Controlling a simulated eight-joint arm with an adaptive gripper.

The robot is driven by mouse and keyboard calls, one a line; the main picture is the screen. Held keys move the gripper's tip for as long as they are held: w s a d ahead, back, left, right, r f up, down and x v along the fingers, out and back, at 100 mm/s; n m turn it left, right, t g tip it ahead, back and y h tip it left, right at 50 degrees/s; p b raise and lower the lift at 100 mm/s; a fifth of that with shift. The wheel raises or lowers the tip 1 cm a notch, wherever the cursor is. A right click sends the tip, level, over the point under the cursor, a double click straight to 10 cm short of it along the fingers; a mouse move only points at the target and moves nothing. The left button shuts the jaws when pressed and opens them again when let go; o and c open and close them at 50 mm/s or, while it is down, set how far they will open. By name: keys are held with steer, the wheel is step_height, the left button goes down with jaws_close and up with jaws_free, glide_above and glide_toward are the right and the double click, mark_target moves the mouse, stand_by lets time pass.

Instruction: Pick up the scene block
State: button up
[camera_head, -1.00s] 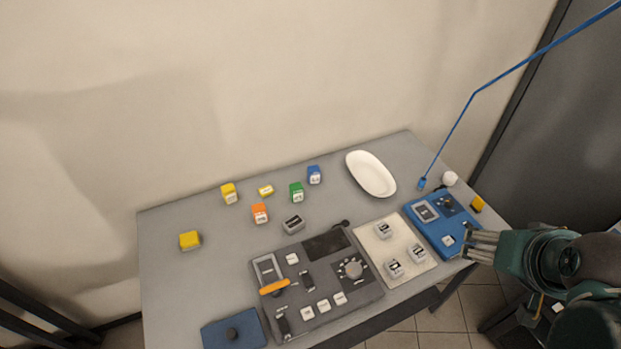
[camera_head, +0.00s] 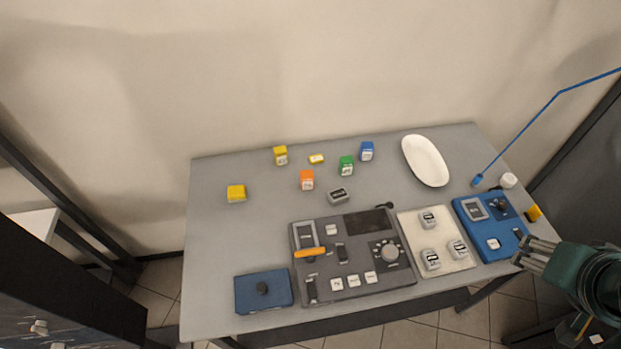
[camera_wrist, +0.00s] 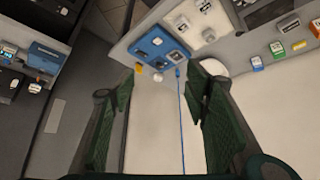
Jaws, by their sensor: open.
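Several small labelled blocks stand on the grey table (camera_head: 225,235): a yellow block (camera_head: 280,155), an orange block (camera_head: 307,180), a green block (camera_head: 346,166), a blue block (camera_head: 367,151) and a grey block (camera_head: 339,195). The labels are too small to read, so I cannot tell which is the scene block. My gripper (camera_head: 535,254) is open and empty at the table's right front edge, beside the blue panel (camera_head: 480,243). In the wrist view its fingers (camera_wrist: 163,90) are spread apart.
A grey control console (camera_head: 408,277) with an orange-handled lever fills the front middle. A cream board (camera_head: 410,222) with grey blocks sits beside it. A white dish (camera_head: 425,160), a thin blue rod (camera_head: 525,127) and a dark blue box (camera_head: 245,294) also stand here. The table's left side is mostly clear.

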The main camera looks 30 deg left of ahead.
steer(key=w+a+f+n+t+y+b, duration=0.1)
steer(key=w+a+f+b, duration=0.3)
steer(key=a, duration=0.5)
steer(key=w+a+f+n+t+y+b, duration=0.1)
steer(key=w+a+f+n+b, duration=0.2)
steer(key=w+a, duration=0.5)
steer(key=w+a+f+t+y+b, duration=0.1)
steer(key=w+a+f+b, duration=0.25)
steer(key=a+f, duration=0.45)
steer(key=n+y+b, duration=0.4)
steer(key=y+b, duration=0.2)
steer(key=b, duration=0.2)
glide_toward(307, 180)
steer(key=w+a, duration=0.2)
steer(key=shift+d+r, duration=0.15)
steer(key=shift+r, duration=0.2)
steer(key=shift+x, duration=1.3)
